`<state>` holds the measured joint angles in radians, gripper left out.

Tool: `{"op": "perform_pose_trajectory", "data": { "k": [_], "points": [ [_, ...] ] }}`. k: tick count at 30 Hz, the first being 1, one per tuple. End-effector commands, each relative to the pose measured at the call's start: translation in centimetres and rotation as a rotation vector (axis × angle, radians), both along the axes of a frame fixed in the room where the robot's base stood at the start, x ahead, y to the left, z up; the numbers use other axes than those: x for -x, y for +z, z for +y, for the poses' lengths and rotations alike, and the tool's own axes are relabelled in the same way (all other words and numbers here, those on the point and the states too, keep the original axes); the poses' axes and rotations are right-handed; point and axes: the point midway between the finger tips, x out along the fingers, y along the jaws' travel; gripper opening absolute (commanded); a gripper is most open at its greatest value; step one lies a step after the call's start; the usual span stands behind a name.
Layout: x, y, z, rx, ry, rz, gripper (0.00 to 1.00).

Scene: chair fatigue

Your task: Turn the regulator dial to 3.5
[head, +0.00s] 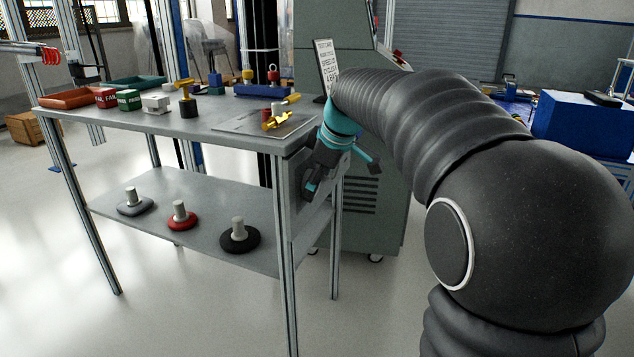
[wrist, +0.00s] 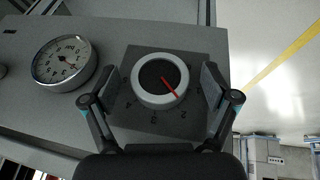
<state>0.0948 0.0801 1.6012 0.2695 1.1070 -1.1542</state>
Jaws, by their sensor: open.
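In the wrist view the regulator dial (wrist: 145,95) is a round knob with a pale rim, a dark face and a red pointer. It sits on a dark square plate with numbers; 2, 3 and 4 are readable along the lower side. The red pointer (wrist: 170,88) points to the lower right, slightly to the right of the 2. My gripper (wrist: 160,79) is open, with one finger on each side of the dial and a gap to it. In the head view my gripper (head: 338,180) is at the bench's right end; the dial is hidden there.
A round gauge (wrist: 63,64) with a white face is left of the dial on the same grey panel. The workbench (head: 190,127) carries trays, small boxes and yellow parts. Its lower shelf (head: 150,200) holds several disc-shaped weights. A grey-green cabinet (head: 375,215) stands close behind my gripper.

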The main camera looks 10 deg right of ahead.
Motion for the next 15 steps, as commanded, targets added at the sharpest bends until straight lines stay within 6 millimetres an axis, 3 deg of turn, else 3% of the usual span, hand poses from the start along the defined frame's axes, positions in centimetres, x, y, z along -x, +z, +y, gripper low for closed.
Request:
{"op": "perform_pose_trajectory", "data": {
  "k": [6,13,15],
  "points": [
    [-0.01,-0.01,0.01,0.000,0.000,0.000,0.84],
    [0.00,0.00,0.00,0.000,0.000,0.000,0.26],
    [0.01,0.00,0.01,0.000,0.000,0.000,0.26]
  ]
}}
